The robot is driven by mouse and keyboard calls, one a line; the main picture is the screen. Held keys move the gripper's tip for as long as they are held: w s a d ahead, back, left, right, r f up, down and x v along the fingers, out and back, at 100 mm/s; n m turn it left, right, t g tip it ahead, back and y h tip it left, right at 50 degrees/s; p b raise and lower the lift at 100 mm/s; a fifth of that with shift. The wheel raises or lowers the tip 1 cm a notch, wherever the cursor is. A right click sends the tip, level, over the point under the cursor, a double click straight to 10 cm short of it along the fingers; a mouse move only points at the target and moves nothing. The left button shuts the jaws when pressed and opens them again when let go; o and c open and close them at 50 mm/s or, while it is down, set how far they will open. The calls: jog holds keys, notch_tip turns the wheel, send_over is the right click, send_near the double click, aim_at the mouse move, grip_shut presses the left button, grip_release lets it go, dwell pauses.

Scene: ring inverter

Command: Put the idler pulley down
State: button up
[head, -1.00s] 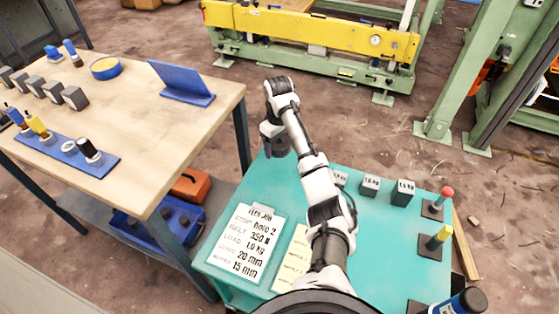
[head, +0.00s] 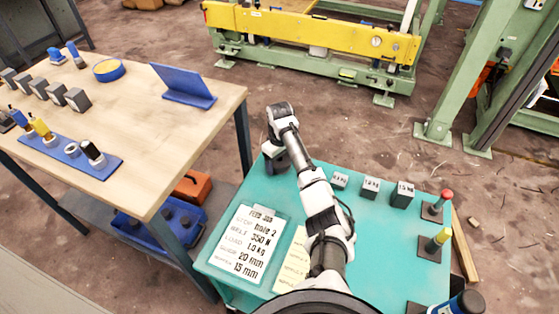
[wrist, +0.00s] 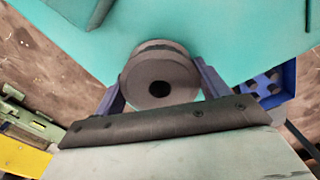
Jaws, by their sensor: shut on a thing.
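The idler pulley (wrist: 150,72), a dark grey disc with a black centre hole, is between the two blue fingers of my gripper in the wrist view. My gripper (head: 276,163) is shut on it, low at the far left corner of the teal table (head: 310,205) in the head view. The pulley cannot be made out in the head view, where the wrist and gripper cover it. The teal top lies behind the pulley in the wrist view. I cannot tell whether the pulley touches it.
Labelled weights (head: 371,187) stand right of my arm. A job sheet (head: 250,245) and a yellow note (head: 294,262) lie nearer. Red (head: 446,195) and yellow (head: 442,237) topped pegs are at the right edge. A wooden bench (head: 140,130) stands left.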

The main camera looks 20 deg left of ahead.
jog(key=shift+f, duration=0.4)
jog(key=o, duration=1)
jog(key=shift+s+f, duration=0.1)
jog(key=shift+f, duration=0.1)
jog(key=shift+o, duration=0.3)
jog(key=shift+s+f, duration=0.1)
jog(key=shift+s, duration=0.1)
notch_tip(320, 180, up, 14)
jog(key=b, duration=0.1)
jog(key=shift+w+f, duration=0.2)
jog(key=shift+w, duration=0.1)
